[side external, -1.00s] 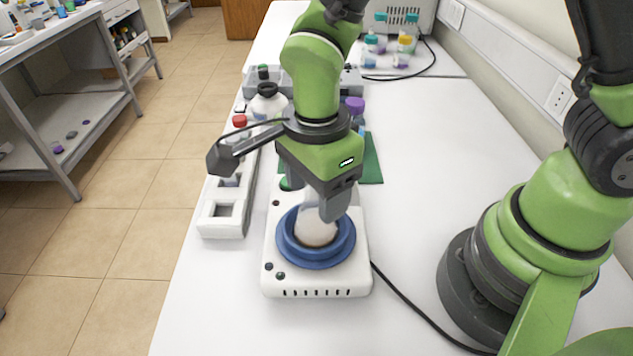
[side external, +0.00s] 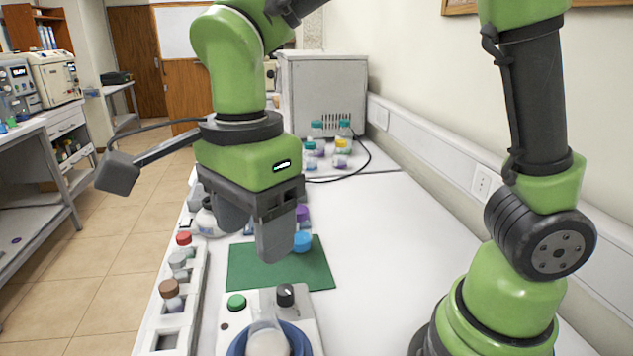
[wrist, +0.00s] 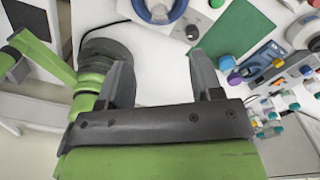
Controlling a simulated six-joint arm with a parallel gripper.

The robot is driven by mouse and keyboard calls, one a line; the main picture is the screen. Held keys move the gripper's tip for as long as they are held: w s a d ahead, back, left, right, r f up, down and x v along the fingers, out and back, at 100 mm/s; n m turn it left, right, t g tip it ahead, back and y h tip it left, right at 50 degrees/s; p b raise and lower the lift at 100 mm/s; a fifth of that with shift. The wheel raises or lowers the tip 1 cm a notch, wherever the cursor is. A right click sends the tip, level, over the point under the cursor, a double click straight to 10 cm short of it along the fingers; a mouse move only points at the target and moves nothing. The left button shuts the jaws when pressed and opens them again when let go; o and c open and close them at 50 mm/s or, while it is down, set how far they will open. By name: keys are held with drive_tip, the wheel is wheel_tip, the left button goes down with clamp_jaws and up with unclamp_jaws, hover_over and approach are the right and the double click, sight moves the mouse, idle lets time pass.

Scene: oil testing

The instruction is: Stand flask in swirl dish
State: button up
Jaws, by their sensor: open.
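The flask (side external: 267,343) stands in the blue swirl dish (side external: 299,340) on a white device at the bottom of the side view. Its clear neck points up and it holds pale contents; its lower part is cut off by the picture edge. In the wrist view the blue dish (wrist: 176,13) shows at the top edge, with the flask (wrist: 158,8) inside it, partly out of frame. My gripper (side external: 252,232) is open and empty, above and apart from the flask. In the wrist view its fingers (wrist: 161,65) are spread with nothing between them.
A green mat (side external: 305,270) lies behind the device. A white rack (side external: 180,325) with capped bottles stands at left. The device has a green button (side external: 236,302) and a black knob (side external: 285,294). The bench at right is clear.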

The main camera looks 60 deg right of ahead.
drive_tip(key=s+d+r+n+t+y, duration=0.1)
drive_tip(key=s+d+r+n+t, duration=0.2)
drive_tip(key=n, duration=0.5)
drive_tip(key=s+d+r+n+t+y, duration=0.1)
drive_tip(key=s+d+r+n+t, duration=0.2)
drive_tip(key=s+d+n, duration=0.3)
drive_tip(key=shift+s+d+r+n+t, duration=0.25)
drive_tip(key=shift+d+n+t, duration=0.35)
drive_tip(key=shift+d+n, duration=0.35)
drive_tip(key=shift+w, duration=0.1)
drive_tip(key=shift+c, duration=0.2)
idle(0.7)
